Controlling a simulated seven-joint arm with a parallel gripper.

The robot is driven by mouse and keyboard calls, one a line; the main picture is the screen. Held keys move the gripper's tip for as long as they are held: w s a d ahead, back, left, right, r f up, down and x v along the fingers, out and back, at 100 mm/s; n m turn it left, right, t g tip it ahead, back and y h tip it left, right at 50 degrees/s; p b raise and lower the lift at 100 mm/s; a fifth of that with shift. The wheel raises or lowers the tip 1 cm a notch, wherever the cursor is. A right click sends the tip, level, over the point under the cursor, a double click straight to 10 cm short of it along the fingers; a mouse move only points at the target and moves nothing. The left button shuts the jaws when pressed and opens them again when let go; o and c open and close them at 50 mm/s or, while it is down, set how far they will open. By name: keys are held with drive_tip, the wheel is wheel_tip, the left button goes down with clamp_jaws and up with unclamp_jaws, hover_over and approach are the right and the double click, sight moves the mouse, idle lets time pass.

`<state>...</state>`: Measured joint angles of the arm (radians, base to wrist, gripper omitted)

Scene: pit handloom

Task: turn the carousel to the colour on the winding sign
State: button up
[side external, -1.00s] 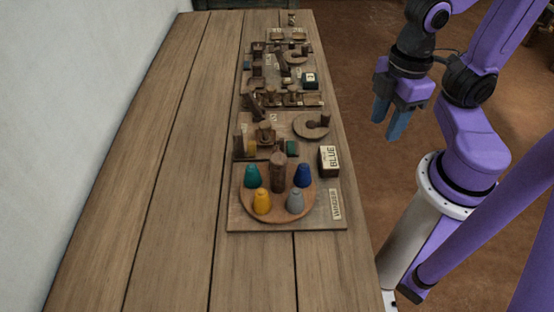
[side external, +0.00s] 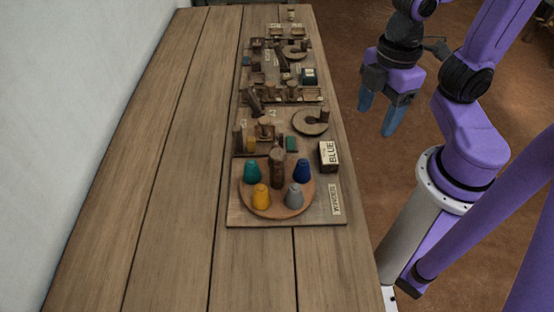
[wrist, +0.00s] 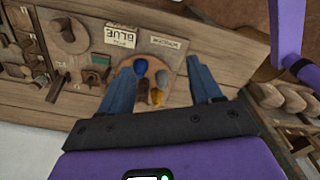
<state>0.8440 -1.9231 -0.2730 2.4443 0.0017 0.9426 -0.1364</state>
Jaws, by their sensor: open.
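The carousel (side external: 277,208) is a round wooden disc at the near end of the board, with an upright wooden post (side external: 277,168) at its middle. Around the post stand a teal cone (side external: 253,171), a blue cone (side external: 302,171), a yellow cone (side external: 261,197) and a grey cone (side external: 294,196). The winding sign (side external: 329,155) reads BLUE and stands just behind and right of the disc; it also shows in the wrist view (wrist: 121,36). My gripper (side external: 379,118) is open and empty, right of the table. In the wrist view the carousel shows between the blue fingers (wrist: 162,88), partly hidden.
A flat label (side external: 336,199) lies on the board right of the carousel. Behind it are a wooden disc with a peg (side external: 311,122), a small green block (side external: 291,144) and several wooden fixtures. The left of the table (side external: 150,190) is clear.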

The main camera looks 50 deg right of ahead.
sight(277, 152)
drive_tip(key=w+a+r+n, duration=0.3)
drive_tip(key=w+a+n, duration=0.3)
drive_tip(key=w+n, duration=0.1)
drive_tip(key=w+a+r+n, duration=0.4)
drive_tip(key=w+a+n, duration=0.2)
drive_tip(key=w, duration=0.1)
drive_tip(key=f, duration=1.7)
drive_tip(key=shift+s+f, duration=0.25)
drive_tip(key=shift+f, duration=0.15)
drive_tip(key=shift+a, duration=0.1)
clamp_jaws()
